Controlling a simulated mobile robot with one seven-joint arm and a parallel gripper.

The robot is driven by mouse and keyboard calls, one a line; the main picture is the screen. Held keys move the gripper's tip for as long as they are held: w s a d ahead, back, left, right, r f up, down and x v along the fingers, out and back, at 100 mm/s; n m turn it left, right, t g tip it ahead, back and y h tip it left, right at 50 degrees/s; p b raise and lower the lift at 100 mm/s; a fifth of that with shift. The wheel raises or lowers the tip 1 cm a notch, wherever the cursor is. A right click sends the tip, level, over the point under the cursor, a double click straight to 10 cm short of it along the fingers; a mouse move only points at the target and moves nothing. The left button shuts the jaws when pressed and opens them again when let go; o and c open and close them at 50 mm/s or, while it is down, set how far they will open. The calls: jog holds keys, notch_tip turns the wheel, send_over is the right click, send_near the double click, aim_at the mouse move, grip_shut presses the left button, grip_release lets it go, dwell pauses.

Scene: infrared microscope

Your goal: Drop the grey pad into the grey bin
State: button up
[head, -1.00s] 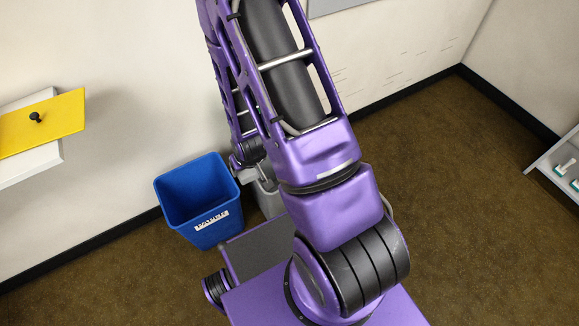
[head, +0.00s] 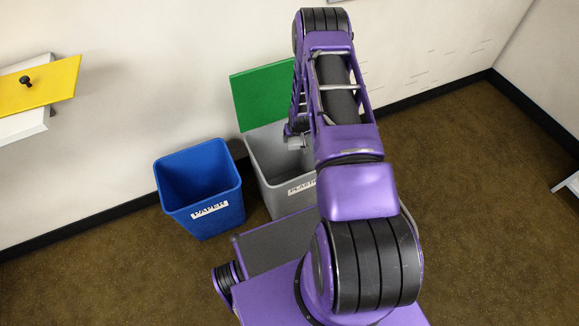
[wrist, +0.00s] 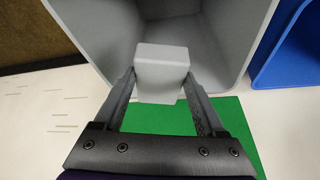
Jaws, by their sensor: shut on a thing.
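The grey pad (wrist: 162,70) is a light grey block between the two fingers of my gripper (wrist: 161,82) in the wrist view. My gripper is shut on it. The grey bin (wrist: 92,35) opens right behind the pad in that view, with its inner walls around the pad. In the head view, the grey bin (head: 283,201) stands on the floor with a partly hidden label on its front. My gripper (head: 298,141) is over the bin's opening there, partly hidden by my arm.
A blue bin (head: 205,215) labelled paper stands just left of the grey bin; it also shows in the wrist view (wrist: 290,50). A green panel (head: 265,97) is behind the grey bin by the wall. A yellow panel (head: 45,88) juts out at the left.

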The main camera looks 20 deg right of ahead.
jog(key=shift+w+d+f+b, duration=0.1)
jog(key=shift+f+b, duration=0.8)
jog(key=shift+f, duration=0.65)
jog(key=shift+d+f+b, duration=0.1)
jog(key=shift+f+b, duration=0.75)
jog(key=shift+f, duration=0.7)
jog(key=o, duration=1.4)
jog(key=p+v, duration=0.3)
jog(key=v, duration=1.4)
jog(key=shift+s, duration=0.25)
jog(key=shift+a+r, duration=0.15)
